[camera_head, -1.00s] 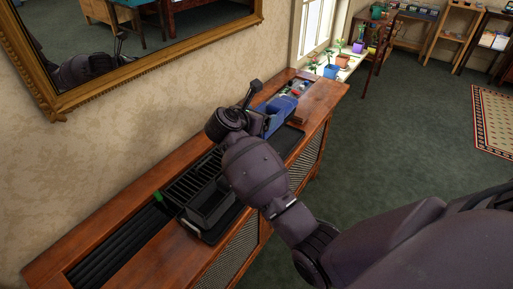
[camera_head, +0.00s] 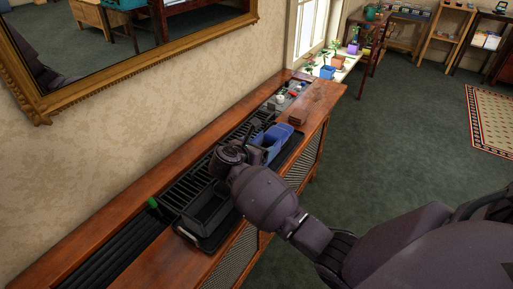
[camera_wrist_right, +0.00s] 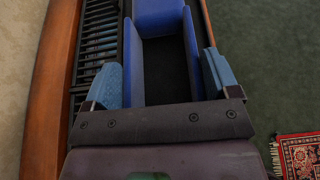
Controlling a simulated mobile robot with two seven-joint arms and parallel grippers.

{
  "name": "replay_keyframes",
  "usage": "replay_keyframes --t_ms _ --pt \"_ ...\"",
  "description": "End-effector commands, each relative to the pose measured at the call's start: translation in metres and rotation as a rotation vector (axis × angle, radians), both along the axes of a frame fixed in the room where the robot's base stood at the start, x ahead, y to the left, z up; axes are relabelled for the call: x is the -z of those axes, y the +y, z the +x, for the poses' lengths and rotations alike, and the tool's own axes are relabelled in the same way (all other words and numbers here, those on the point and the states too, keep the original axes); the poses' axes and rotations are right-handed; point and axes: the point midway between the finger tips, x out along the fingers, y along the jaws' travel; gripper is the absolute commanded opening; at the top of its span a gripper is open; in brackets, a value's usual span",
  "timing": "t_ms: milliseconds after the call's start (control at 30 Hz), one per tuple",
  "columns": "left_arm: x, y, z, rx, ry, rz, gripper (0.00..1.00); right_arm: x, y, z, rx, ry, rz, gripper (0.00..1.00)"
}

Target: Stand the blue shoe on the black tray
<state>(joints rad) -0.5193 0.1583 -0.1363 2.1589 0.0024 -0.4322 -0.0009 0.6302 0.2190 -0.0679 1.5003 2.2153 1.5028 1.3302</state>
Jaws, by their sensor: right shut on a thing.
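The blue shoe (camera_head: 271,143) is a boxy, open-topped shape with a dark inside, above the far part of the black tray (camera_head: 292,151) on the wooden mantel. I cannot tell whether its underside touches the tray. My right gripper (camera_wrist_right: 164,78) is shut on the shoe, with one light-blue finger pad at each outer side. The shoe's raised far end (camera_wrist_right: 158,15) shows in the wrist view. In the head view my wrist hides the fingers and the shoe's near part. My left gripper is not in view.
A black open box-like thing (camera_head: 206,209) stands just nearer than my right wrist. A black grille (camera_head: 183,190) runs along the wall side. A gilt mirror (camera_head: 150,52) hangs above.

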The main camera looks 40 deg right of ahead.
Motion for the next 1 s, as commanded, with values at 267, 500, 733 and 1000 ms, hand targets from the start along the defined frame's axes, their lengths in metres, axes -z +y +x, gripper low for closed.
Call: replay_keyframes --t_ms 267,500,733,1000 --pt "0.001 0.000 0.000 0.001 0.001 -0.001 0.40 0.002 0.001 0.000 -0.001 -0.002 0.000 0.50" --pt "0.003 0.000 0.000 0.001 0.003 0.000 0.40 0.001 0.000 0.000 -0.001 -0.002 0.000 1.00" --pt "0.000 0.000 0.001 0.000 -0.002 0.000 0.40 -0.004 0.001 0.000 -0.001 -0.003 0.000 1.00" --pt "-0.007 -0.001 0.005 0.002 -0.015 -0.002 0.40 -0.020 0.039 -0.015 -0.001 -0.003 0.005 1.00"
